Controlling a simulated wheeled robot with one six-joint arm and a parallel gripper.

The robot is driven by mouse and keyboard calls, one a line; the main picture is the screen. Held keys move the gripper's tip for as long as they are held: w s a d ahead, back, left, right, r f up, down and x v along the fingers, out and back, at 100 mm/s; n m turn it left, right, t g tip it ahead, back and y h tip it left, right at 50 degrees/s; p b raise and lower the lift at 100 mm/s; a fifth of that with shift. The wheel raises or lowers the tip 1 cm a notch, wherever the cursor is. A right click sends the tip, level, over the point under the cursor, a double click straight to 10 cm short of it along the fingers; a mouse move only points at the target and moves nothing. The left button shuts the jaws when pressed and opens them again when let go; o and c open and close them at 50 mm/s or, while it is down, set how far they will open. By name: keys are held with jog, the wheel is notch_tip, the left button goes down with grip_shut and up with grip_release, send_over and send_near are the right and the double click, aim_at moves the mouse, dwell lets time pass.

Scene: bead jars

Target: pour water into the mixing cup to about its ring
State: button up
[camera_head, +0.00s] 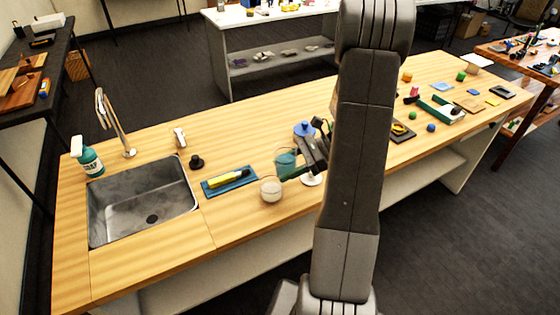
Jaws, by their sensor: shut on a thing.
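My gripper (300,165) shows small and dark to the left of my arm, which partly hides it. It is shut on what looks like a clear jug with blue-green content (285,160), above the counter near its front edge. A small, round, pale cup (271,190) stands on the counter just below and left of the jug in the picture; it seems to be the mixing cup. Its ring and its water level are too small to make out. I cannot tell whether the jug is tilted or whether water flows.
A blue-topped object (304,129) stands close behind my gripper. A blue tray (229,182) with a yellow tool lies left of the cup. A sink (142,212) and a spray bottle (88,158) are further left. Several small objects lie right of my arm.

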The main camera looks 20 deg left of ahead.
jog(key=shift+w+d+r+t+h, duration=0.25)
jog(key=shift+d+r+t+h, duration=0.1)
jog(key=shift+t+h, duration=0.25)
jog(key=shift+f, duration=0.15)
jog(key=shift+w+d+r+h+p, duration=0.15)
jog(key=shift+r+h+p, duration=0.15)
jog(key=shift+p, duration=0.25)
jog(key=shift+w+f+t, duration=0.1)
jog(key=shift+f+t, duration=0.1)
jog(key=shift+t, duration=0.1)
jog(key=shift+d+t+h+p, duration=0.25)
jog(key=shift+t+h+p, duration=0.05)
jog(key=shift+h+p, duration=0.2)
jog(key=shift+f, duration=0.1)
jog(key=shift+w+d, duration=0.1)
